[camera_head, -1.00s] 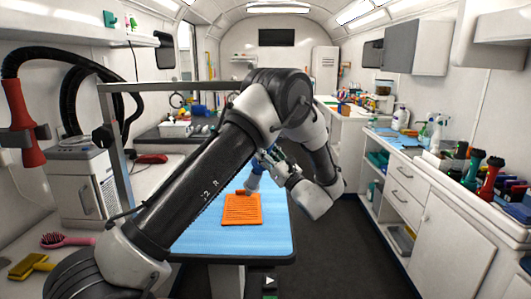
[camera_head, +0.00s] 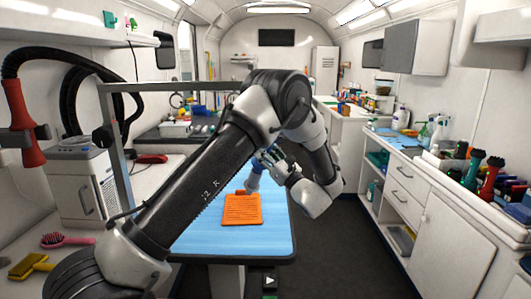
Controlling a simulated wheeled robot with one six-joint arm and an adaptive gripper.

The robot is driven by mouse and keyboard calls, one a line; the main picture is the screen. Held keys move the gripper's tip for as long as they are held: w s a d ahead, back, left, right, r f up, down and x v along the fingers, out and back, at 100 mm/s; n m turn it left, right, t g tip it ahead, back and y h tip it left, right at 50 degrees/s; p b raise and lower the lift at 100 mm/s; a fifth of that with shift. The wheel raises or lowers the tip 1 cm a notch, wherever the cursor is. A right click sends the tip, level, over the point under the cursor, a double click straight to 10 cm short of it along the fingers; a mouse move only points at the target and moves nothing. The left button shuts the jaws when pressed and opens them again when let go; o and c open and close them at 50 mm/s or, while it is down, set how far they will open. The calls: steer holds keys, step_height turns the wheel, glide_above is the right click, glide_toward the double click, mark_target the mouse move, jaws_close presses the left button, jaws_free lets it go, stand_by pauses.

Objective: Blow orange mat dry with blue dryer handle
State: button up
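The orange mat (camera_head: 241,210) lies on the blue-topped table (camera_head: 272,237), its ridged face up. The blue dryer handle (camera_head: 255,177) is held just above the far edge of the mat, its lower end tilted down toward it. My gripper (camera_head: 268,160) is closed around the upper part of the handle. My arm hides part of the gripper and the left part of the table. Whether air is blowing cannot be seen.
A red dryer nozzle (camera_head: 22,122) hangs on a black hose at the left. A white machine (camera_head: 84,183) stands beside a metal post. A pink brush (camera_head: 67,240) lies at the lower left. The cabinet (camera_head: 447,235) stands at the right; the aisle floor between is clear.

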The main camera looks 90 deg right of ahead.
steer(key=d, duration=0.6)
steer(key=shift+w+d, duration=0.3)
steer(key=shift+w, duration=0.15)
steer(key=shift+r, duration=0.15)
stand_by(0.3)
